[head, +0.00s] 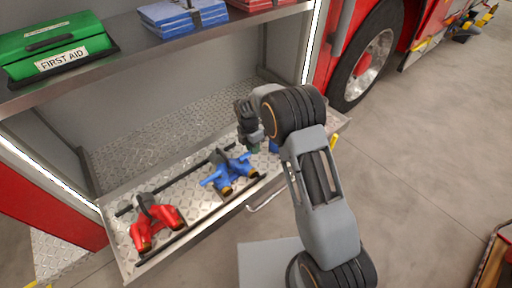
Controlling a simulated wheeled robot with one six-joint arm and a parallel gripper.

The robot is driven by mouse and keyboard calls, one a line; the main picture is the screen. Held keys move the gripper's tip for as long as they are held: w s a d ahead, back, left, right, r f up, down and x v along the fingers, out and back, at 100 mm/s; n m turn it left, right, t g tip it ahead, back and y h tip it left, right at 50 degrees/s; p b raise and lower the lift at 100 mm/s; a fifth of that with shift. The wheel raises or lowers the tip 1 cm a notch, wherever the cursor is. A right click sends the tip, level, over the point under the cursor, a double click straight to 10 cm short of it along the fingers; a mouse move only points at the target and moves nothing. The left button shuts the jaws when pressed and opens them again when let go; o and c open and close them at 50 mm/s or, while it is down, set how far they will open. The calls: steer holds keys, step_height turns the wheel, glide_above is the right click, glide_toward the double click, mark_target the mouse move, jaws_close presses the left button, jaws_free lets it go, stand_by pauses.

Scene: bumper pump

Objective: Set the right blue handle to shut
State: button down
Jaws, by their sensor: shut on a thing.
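A blue two-outlet valve (231,174) lies on the pulled-out diamond-plate tray (190,190). Its left handle (207,182) points out to the left. Its right handle (244,158) reaches up and right to my gripper (255,148). My gripper comes down from above at the right end of the valve and appears shut on the right handle. The fingertips are small and partly hidden by my wrist, so the exact grip and handle angle are hard to tell.
A red two-outlet valve (155,222) lies at the tray's left end. Another blue piece (273,146) is mostly hidden behind my arm. Above, a shelf (120,62) holds a green first aid case (55,48) and blue packs (180,17). Open floor lies right.

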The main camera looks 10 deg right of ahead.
steer(key=shift+a, duration=0.1)
steer(key=c, duration=1)
jaws_free()
steer(key=shift+c, duration=0.2)
steer(key=shift+r, duration=0.1)
steer(key=v, duration=1.3)
steer(key=shift+r, duration=0.35)
steer(key=shift+w, duration=0.1)
